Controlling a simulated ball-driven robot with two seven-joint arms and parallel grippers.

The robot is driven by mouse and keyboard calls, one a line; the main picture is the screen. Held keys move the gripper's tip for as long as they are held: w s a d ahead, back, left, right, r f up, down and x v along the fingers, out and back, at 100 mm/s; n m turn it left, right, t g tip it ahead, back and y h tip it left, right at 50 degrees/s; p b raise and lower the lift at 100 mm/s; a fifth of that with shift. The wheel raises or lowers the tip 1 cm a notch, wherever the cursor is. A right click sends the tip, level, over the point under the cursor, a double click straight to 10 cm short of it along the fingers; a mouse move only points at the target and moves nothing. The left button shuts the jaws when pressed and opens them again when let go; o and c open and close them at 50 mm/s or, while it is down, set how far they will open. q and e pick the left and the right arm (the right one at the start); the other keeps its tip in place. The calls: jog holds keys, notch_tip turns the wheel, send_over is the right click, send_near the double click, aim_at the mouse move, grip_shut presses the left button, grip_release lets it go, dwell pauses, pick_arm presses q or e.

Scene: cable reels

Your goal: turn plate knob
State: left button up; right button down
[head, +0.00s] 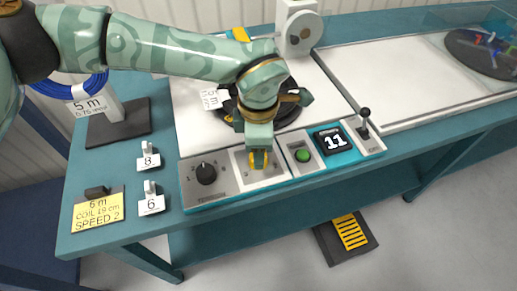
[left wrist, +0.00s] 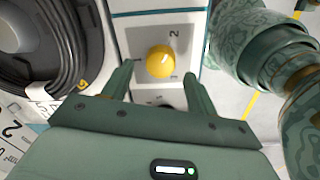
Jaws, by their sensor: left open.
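The yellow plate knob (head: 259,163) sits on a light plate on the control panel, partly hidden under my left gripper (head: 258,152) in the head view. In the left wrist view the round knob (left wrist: 161,60) shows beyond and between the two fingertips of my left gripper (left wrist: 158,75). The fingers are apart, one on each side of the knob, with visible gaps. Whether the tips reach down to the knob's height is hard to tell. A printed 2 is beside the knob. My right gripper is not in view.
A black tension knob (head: 206,173) is left of the plate. A green button (head: 303,155), a display reading 11 (head: 332,140) and a lever (head: 364,122) are to its right. A cable coil (left wrist: 50,45) lies close by. A yellow pedal (head: 350,231) is on the floor.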

pick_arm(q)
notch_tip(320, 180, up, 13)
jog(key=p, duration=0.3)
jog(key=shift+s, duration=0.3)
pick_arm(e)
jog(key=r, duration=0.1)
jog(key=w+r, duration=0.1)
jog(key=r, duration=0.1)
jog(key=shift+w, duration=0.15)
